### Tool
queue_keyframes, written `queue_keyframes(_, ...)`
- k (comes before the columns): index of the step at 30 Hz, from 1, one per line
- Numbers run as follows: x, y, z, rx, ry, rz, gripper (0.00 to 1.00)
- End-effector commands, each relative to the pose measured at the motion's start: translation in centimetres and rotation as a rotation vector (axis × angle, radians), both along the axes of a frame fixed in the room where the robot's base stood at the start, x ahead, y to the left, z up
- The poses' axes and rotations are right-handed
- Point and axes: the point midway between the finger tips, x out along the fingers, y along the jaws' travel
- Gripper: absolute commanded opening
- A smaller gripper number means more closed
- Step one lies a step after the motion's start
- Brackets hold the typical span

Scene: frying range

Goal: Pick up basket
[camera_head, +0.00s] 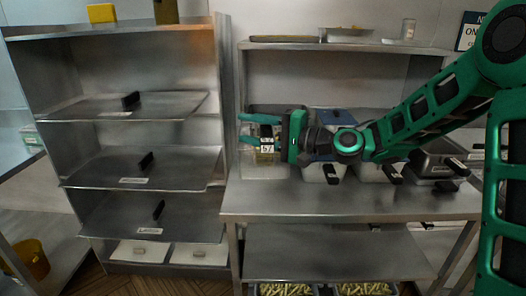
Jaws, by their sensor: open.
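My gripper (245,129) is at the middle of the view, with its two green fingers apart and pointing left. It is empty, in front of a clear container with a small label (266,158) on the steel table. I cannot tell for sure which thing is the basket. Metal containers with black handles stand on the table to the right of my gripper; one is the dark metal container (440,162) at the right. My gripper and arm partly hide the white containers (322,172) behind them.
The steel table (300,203) has a clear front strip. At the left, a steel rack (226,110) holds several flat trays with black handles, such as the middle tray (110,172). An upper shelf (290,45) runs behind my arm. Bins of fries (288,289) sit below the table.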

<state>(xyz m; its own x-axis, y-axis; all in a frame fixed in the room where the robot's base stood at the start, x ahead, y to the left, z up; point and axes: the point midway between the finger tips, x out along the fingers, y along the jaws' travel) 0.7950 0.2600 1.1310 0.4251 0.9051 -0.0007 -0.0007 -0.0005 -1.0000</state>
Motion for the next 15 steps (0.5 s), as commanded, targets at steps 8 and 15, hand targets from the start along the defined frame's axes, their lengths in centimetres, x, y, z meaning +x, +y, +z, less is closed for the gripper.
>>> queue_keyframes(8, 0.30, 0.61, 0.01, 0.000, 0.001, 0.000, 0.41)
queue_keyframes(15, 0.28, 0.60, 0.00, 0.000, 0.001, 0.000, 0.00)
